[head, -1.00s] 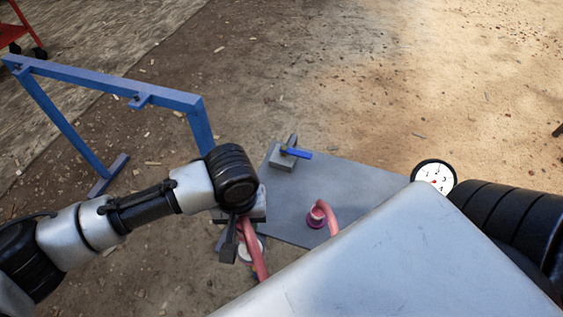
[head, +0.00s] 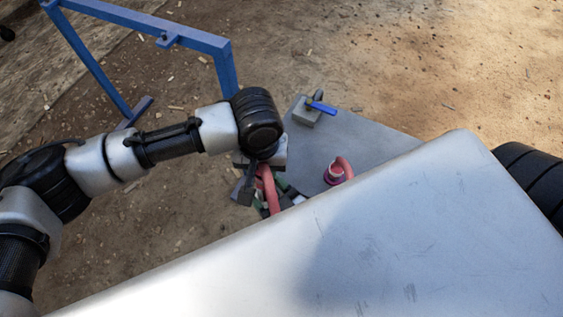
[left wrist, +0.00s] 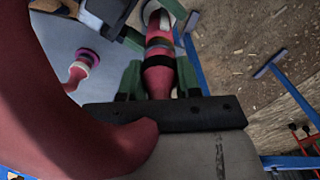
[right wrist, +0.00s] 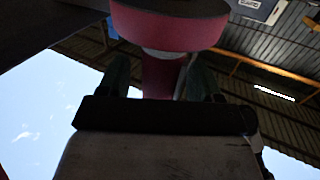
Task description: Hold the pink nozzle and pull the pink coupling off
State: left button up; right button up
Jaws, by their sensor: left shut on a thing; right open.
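My left gripper (left wrist: 158,72) is shut on the pink nozzle (left wrist: 158,82), its green fingers on either side of it in the left wrist view. Further along the same line is a pink part with a pale ring, likely the pink coupling (left wrist: 158,38). My right gripper (right wrist: 160,68) is open, with its fingers either side of a pink stem (right wrist: 163,76); a wide pink disc with a dark face lies beyond. The joint itself is mostly hidden there.
A grey plate (head: 345,132) carries a blue-handled valve (head: 312,112) and a pink hose end with a purple collar (head: 334,175). A blue frame (head: 150,22) stands at the left. A large pale panel (head: 400,230) hides much of the lower head view.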

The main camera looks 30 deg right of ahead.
jog(key=shift+x, duration=1.25)
jog(key=shift+c, duration=0.4)
jog(key=c, duration=1)
jog(key=shift+c, duration=0.2)
pick_arm(q)
jog(key=shift+r, duration=0.3)
jog(key=shift+r, duration=1.4)
pick_arm(e)
jog(key=o, duration=1.1)
